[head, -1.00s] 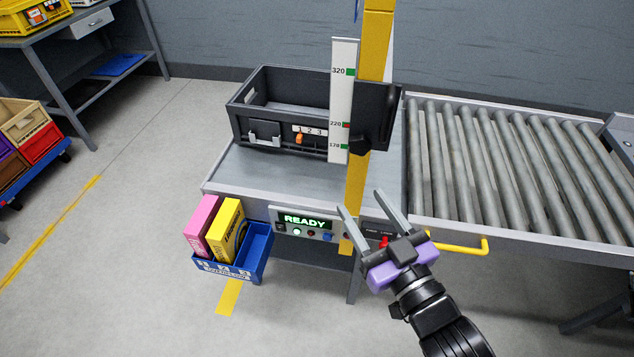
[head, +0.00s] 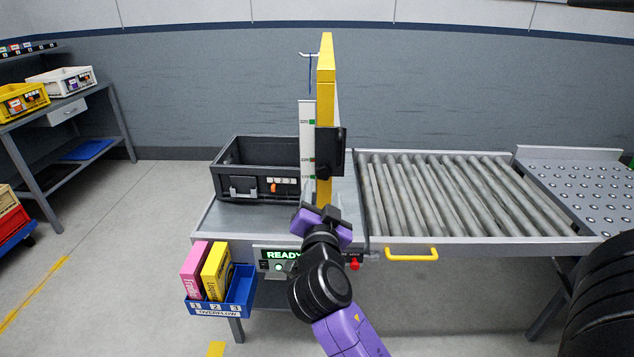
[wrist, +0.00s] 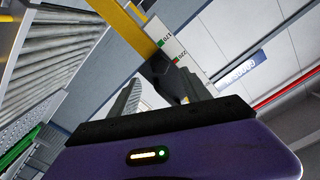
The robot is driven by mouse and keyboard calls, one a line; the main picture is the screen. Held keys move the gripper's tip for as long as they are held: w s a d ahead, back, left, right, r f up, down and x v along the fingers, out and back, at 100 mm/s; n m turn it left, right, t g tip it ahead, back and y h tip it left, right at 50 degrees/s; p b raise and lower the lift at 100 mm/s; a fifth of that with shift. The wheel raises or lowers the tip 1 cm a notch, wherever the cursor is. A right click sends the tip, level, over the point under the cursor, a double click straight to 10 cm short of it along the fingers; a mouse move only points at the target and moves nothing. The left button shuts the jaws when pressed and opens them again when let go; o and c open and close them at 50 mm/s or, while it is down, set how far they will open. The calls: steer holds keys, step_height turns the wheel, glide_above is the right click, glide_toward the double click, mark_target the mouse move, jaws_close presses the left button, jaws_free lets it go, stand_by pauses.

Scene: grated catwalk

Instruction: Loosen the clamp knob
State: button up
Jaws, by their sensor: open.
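The yellow post (head: 326,85) stands upright with a white height scale (head: 307,125) on its left side. A black clamp carriage (head: 331,146) sits on the post, with the dark round clamp knob (head: 323,172) low on it. My gripper (wrist: 162,92) is open, and its two grey fingers point toward the post. In the wrist view, the dark knob (wrist: 165,75) shows beyond and between the fingers, which look apart from it. In the head view, my wrist hides most of the fingers, just below the knob.
A black crate (head: 255,160) stands on the bench (head: 240,218) left of the post. A roller conveyor (head: 440,195) with a yellow handle (head: 411,254) is on the right. Below are a lit READY panel (head: 284,255), a red button (head: 354,264) and a blue bin (head: 236,295) with boxes.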

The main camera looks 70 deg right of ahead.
mark_target(324, 174)
steer(key=p+x, duration=0.2)
steer(key=x, duration=0.4)
steer(key=shift+r, duration=0.1)
steer(key=shift+w+d, duration=0.25)
steer(key=shift+d, duration=0.4)
jaws_close()
